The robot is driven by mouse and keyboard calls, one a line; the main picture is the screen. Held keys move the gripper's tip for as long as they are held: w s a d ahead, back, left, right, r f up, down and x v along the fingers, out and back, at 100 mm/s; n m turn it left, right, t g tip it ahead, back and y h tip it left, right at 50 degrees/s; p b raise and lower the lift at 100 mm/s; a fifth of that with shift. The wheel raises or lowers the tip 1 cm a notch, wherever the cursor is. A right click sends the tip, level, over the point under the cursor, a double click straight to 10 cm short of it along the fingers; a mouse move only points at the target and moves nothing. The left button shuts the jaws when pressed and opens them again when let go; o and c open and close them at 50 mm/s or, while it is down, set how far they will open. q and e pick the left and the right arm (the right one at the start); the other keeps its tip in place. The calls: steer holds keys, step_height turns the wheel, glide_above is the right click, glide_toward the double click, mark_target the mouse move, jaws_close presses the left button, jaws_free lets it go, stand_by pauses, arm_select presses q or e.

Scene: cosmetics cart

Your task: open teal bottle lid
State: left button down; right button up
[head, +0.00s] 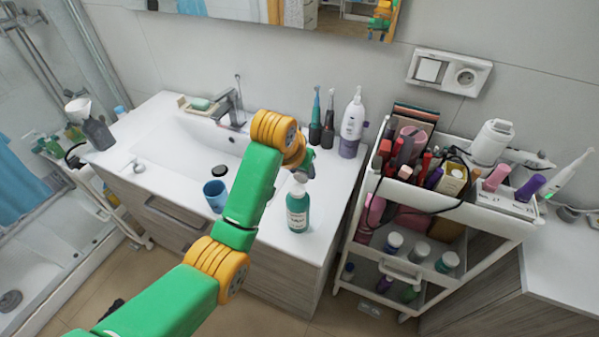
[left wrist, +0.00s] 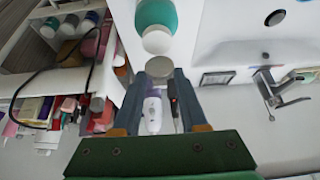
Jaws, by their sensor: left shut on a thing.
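The teal bottle (head: 298,212) stands upright at the front of the white counter, with a white top and a pale label. In the left wrist view its teal body (left wrist: 157,14) and round white top (left wrist: 157,42) show at the upper edge. My left gripper (head: 303,170) is just above the bottle. In the left wrist view its two fingertips (left wrist: 159,70) are shut on a small grey-beige round lid (left wrist: 159,66). The lid lies right by the white top; I cannot tell whether they touch. My right gripper is not in view.
A blue cup (head: 215,196) stands left of my arm. A white-purple bottle (head: 353,125) and dark electric toothbrushes (head: 315,122) stand behind. The sink (head: 190,145) is at left. A full cosmetics cart (head: 480,205) stands right. Some counter right of the bottle is clear.

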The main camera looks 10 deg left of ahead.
arm_select(q)
steer(key=shift+w+f+g, duration=0.15)
steer(key=shift+w+g, duration=0.05)
steer(key=shift+g, duration=0.7)
steer(key=shift+y, duration=0.3)
steer(key=shift+f, duration=0.15)
steer(key=c, duration=0.7)
jaws_free()
steer(key=shift+o, duration=1.4)
steer(key=shift+w, duration=0.25)
